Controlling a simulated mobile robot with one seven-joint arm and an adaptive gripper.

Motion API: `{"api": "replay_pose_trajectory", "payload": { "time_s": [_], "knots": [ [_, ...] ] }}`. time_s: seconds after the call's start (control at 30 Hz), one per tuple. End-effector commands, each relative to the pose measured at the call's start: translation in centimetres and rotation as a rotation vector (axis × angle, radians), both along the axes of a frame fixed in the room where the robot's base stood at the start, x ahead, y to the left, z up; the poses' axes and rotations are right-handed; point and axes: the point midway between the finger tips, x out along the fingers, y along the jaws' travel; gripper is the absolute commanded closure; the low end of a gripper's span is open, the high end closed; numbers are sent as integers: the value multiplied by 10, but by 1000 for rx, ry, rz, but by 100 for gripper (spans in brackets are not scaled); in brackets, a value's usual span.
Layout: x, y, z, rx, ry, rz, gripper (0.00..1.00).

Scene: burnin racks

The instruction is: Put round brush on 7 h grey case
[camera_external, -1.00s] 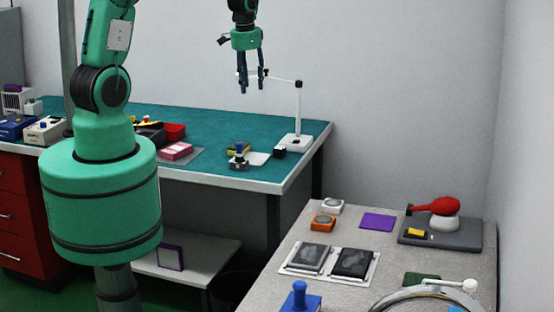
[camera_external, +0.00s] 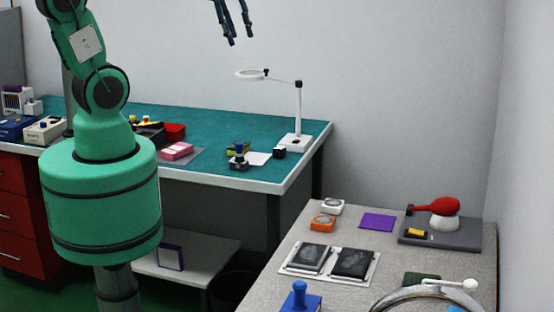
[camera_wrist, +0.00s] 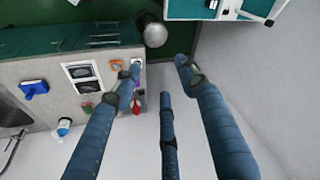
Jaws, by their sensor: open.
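My gripper (camera_external: 240,38) is open and empty, high above the bench near the wall. In the wrist view its blue fingers (camera_wrist: 160,78) are spread with nothing between them. I cannot tell for sure which thing is the round brush. A blue knob-handled piece (camera_external: 300,297) stands on the near edge of the grey right-hand table; it also shows in the wrist view (camera_wrist: 34,88). No 7 h label is legible. Two dark-faced panels in pale frames, left (camera_external: 311,259) and right (camera_external: 352,263), lie on that table. I cannot tell which thing is the grey case.
The right table also holds an orange block (camera_external: 323,222), a white block (camera_external: 332,206), a purple sheet (camera_external: 378,222) and a red bulb (camera_external: 443,206) on a dark grey base (camera_external: 468,237). A ring lamp (camera_external: 297,110) stands on the green bench (camera_external: 228,118).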

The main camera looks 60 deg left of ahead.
Motion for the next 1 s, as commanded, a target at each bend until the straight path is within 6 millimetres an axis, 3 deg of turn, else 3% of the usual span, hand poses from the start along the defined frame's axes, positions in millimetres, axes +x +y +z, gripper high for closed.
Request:
{"api": "replay_pose_trajectory", "payload": {
  "time_s": [0.3,0.6,0.8,1.0],
  "knots": [
    [-62,-43,33,-24,-83,-2,58],
    [-112,-68,46,-54,-141,0,58],
    [-126,-74,47,-63,-155,1,58],
    [-127,-74,47,-65,-156,3,58]
  ]
}}
